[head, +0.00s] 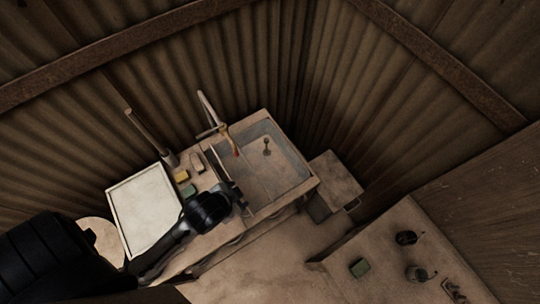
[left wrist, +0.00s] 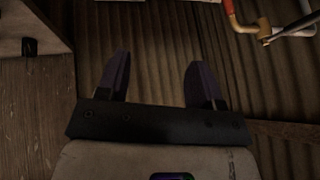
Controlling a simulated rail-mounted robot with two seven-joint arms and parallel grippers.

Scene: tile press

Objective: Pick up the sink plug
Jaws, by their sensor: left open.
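The sink plug (head: 266,146) appears to be the small dark knobbed piece inside the sink (head: 303,185), towards its back; its details are too small to make out. My left arm comes in from the left, and its gripper (head: 235,185) is above the sink's left edge, apart from the plug. In the left wrist view the two fingers of this gripper (left wrist: 156,75) are spread with nothing between them. The plug does not show in that view. My right gripper is in neither view.
A tap (head: 210,112) rises behind the sink, near my left gripper. A white tray (head: 143,210), a yellow block (head: 181,176) and a green block (head: 188,190) are on the left. A side table (head: 390,245) at right holds dark cups and a green block.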

